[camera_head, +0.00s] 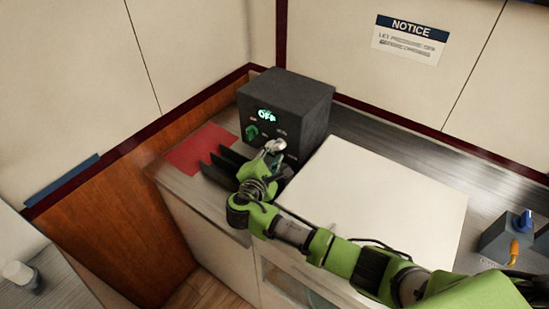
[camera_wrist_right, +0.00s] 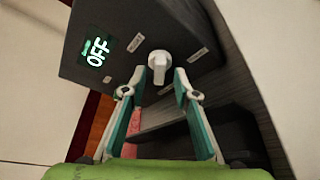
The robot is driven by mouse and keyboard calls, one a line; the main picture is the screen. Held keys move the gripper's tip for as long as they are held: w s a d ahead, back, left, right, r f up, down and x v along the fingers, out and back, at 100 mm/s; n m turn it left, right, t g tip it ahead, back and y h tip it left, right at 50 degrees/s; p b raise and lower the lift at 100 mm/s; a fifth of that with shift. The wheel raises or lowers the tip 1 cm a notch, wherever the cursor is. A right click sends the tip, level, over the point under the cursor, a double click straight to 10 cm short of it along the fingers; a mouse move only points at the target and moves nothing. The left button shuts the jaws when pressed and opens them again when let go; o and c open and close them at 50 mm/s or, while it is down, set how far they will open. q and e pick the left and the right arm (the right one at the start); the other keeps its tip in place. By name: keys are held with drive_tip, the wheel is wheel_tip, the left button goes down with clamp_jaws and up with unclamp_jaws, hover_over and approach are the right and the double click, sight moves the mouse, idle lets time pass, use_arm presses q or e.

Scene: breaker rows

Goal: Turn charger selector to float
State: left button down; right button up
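The charger (camera_head: 300,98) is a dark grey box on the counter, with a lit display (camera_head: 267,115) reading OFF. The display also shows in the right wrist view (camera_wrist_right: 97,51). The selector (camera_wrist_right: 158,65) is a pale knob on the charger's front below the display, with small labels around it too small to read. My right gripper (camera_wrist_right: 161,84) is open, its fingertips close to the knob, one on each side in that view, with gaps visible. I cannot tell whether they touch it. In the head view my right arm partly covers the charger's lower front. My left gripper is out of view.
A red mat (camera_head: 198,147) lies left of the charger, and dark fins stand in front of it. A pale flat panel (camera_head: 385,195) covers the counter to the right. A small box with a blue knob (camera_head: 524,220) stands far right. A notice (camera_head: 409,40) hangs behind.

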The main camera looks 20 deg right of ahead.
drive_tip(key=shift+w+d+f, duration=0.1)
drive_tip(key=shift+w+d, duration=0.25)
drive_tip(key=shift+w, duration=0.15)
clamp_jaws()
